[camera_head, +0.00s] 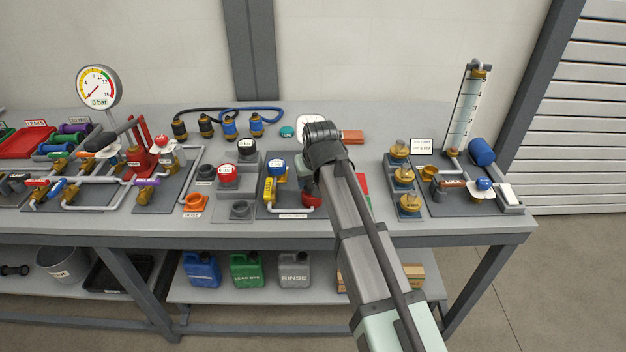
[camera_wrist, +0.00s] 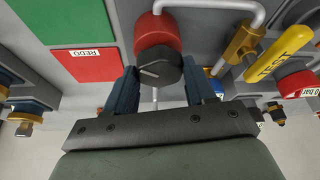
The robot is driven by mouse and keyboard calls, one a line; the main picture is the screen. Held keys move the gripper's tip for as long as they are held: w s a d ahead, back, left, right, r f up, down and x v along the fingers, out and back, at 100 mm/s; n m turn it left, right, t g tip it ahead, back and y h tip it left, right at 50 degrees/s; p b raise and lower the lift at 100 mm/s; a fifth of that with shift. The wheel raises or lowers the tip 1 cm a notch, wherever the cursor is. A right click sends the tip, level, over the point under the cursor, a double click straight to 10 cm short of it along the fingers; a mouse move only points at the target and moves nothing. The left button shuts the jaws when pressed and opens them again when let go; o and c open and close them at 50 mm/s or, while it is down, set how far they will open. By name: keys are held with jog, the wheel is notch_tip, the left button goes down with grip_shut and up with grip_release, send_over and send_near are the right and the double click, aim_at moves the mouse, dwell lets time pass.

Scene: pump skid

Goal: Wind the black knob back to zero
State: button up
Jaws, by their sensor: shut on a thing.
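The black knob (camera_wrist: 160,68) sits on the end of a round red body (camera_wrist: 157,32) in the wrist view. A pale pointer line on its face points left and slightly down in that picture. My gripper (camera_wrist: 161,80) is shut on the knob, with one dark blue finger on each side. No scale or zero mark is legible around the knob.
A green panel (camera_wrist: 77,22) and a red REDO panel (camera_wrist: 90,62) are left. A large gauge (camera_head: 99,87) reads 0 bar. Brass fittings (camera_head: 403,176) stand to the right.

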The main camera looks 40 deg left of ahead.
jog(key=m+h, duration=0.1)
jog(key=m, duration=0.1)
jog(key=m+t, duration=0.1)
jog(key=m, duration=0.2)
jog(key=shift+s+a+t+h, duration=0.1)
jog(key=shift+a+t+h, duration=0.05)
jog(key=shift+t+h, duration=0.2)
jog(key=m+h, duration=0.1)
jog(key=m, duration=0.2)
jog(key=m+h, duration=0.1)
jog(key=m, duration=0.2)
jog(key=shift+a, duration=0.1)
jog(key=o, duration=1)
jog(key=shift+s+r, duration=0.1)
jog(key=v, duration=1.3)
jog(key=shift+s+a+r, duration=0.15)
jog(key=shift+s, duration=0.15)
